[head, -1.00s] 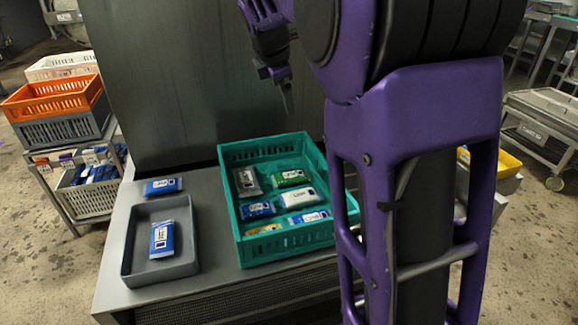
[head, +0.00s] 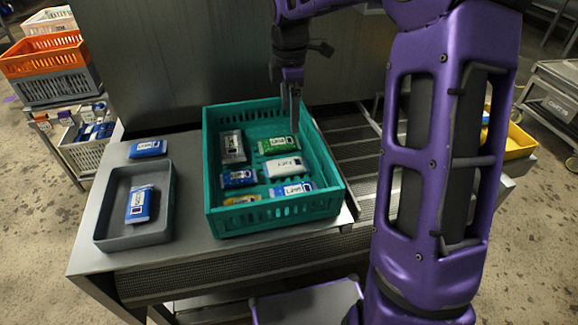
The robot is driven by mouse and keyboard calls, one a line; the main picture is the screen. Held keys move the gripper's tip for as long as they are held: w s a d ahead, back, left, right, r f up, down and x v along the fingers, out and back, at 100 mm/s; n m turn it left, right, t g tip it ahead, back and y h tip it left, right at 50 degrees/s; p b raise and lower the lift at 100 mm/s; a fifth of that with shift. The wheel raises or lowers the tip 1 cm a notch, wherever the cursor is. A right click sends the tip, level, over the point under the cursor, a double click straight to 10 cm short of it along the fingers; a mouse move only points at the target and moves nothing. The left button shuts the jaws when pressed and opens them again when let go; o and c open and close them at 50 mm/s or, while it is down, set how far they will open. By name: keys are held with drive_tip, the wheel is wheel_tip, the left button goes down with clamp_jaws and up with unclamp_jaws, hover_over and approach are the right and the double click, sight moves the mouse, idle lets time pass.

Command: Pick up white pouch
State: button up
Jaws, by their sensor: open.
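The white pouch (head: 285,167) lies flat in the teal crate (head: 262,219), right of the crate's middle. A green pouch (head: 278,145) lies just behind it and a blue-and-white pouch (head: 292,189) just in front. My gripper (head: 290,112) points down above the back right part of the crate, behind and above the white pouch. Its fingers are apart and hold nothing. The white pouch is in full view and the gripper appears clear of it.
The crate also holds a grey pouch (head: 232,147), a blue pouch (head: 238,178) and a yellow pouch (head: 242,200). A grey tray (head: 107,230) with a blue pouch (head: 140,205) stands to the left. Another blue pouch (head: 148,148) lies behind the tray. A dark metal wall rises behind the crate.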

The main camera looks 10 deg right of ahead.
drive_tip(key=b, duration=0.2)
hover_over(290, 163)
drive_tip(key=f, duration=1)
drive_tip(key=shift+w+f, duration=0.15)
drive_tip(key=shift+w, duration=0.05)
drive_tip(key=shift+s+f+b, duration=0.2)
drive_tip(key=shift+f+b, duration=0.25)
drive_tip(key=shift+f, duration=2.2)
drive_tip(key=c, duration=1.4)
